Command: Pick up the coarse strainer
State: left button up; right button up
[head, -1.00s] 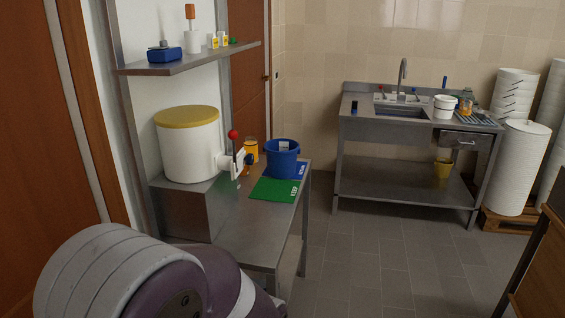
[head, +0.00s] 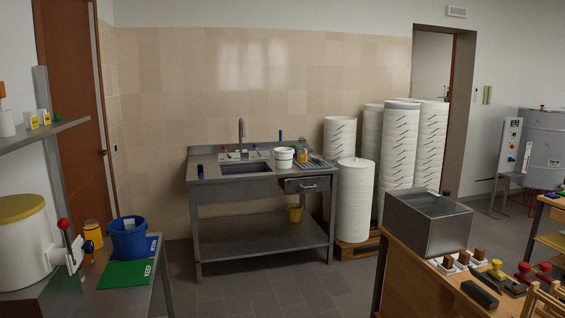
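I cannot make out a coarse strainer for certain in the head view. On the left steel table (head: 95,300) stand a white tank with a yellow lid (head: 24,240) and a red-knobbed valve, and a blue bucket (head: 128,240) with something pale inside its rim. A green mat (head: 125,274) marked KEEP and a blue mat (head: 153,246) lie by the bucket. An orange-yellow container (head: 93,232) stands behind, beside the bucket. Neither of my grippers is in view.
A steel sink bench (head: 262,190) stands at the back wall with a white tub (head: 284,158) on it. Stacked white rolls (head: 355,200) stand to its right. A wooden bench (head: 425,285) with a steel box (head: 428,222) fills the right foreground. Grey floor is open between.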

aim_at(318, 159)
jog(key=i+l+z, duration=0.2)
jog(key=i, duration=0.25)
jog(key=i+l+z, duration=0.2)
jog(key=i, duration=0.25)
jog(key=i+u, duration=0.2)
jog(key=i, duration=0.45)
jog(key=i+u, duration=0.25)
jog(key=i, duration=0.4)
jog(key=i+l+u, duration=0.2)
jog(key=i, duration=0.45)
jog(key=i+z, duration=0.2)
jog(key=i, duration=0.25)
jog(key=i+z, duration=0.15)
jog(key=i, duration=0.35)
jog(key=i+j+z, duration=0.2)
jog(key=i, duration=0.25)
jog(key=i+z, duration=0.2)
jog(key=i, duration=0.3)
jog(key=i+j+z, duration=0.2)
jog(key=i, duration=0.25)
